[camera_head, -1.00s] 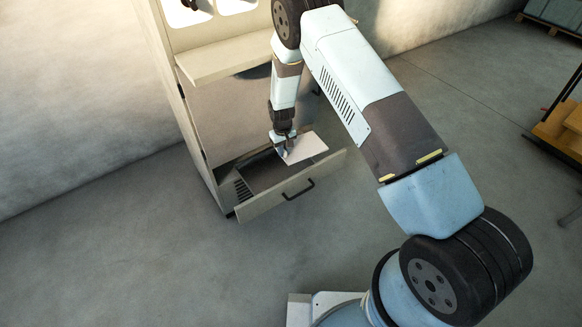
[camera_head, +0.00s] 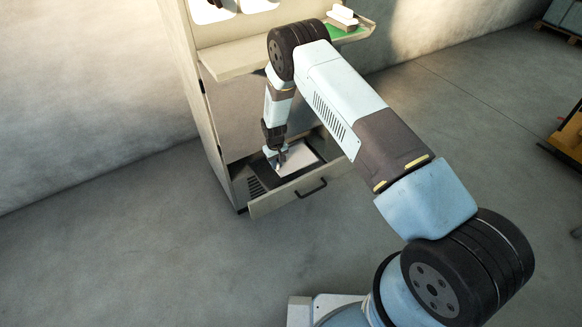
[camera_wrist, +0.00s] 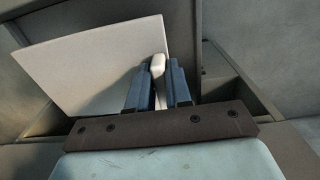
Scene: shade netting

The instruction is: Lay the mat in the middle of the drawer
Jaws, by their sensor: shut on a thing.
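The white mat (camera_head: 297,158) is over the open drawer (camera_head: 290,200), inside its outline in the head view. My gripper (camera_head: 279,160) is shut on the mat near its left side. In the wrist view the mat (camera_wrist: 95,62) extends to the left of my gripper (camera_wrist: 158,82), with a small pale piece between the blue fingers. The mat looks flat and low in the drawer, but I cannot tell whether it touches the drawer floor. Part of the mat is hidden behind the fingers.
The drawer's black handle (camera_head: 311,189) faces the front. A slotted dark part (camera_head: 256,187) is at the drawer's left end. A shelf (camera_head: 235,60) juts out above, with a white item (camera_head: 343,14) on a green patch (camera_head: 345,32) at its right. The floor in front is clear.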

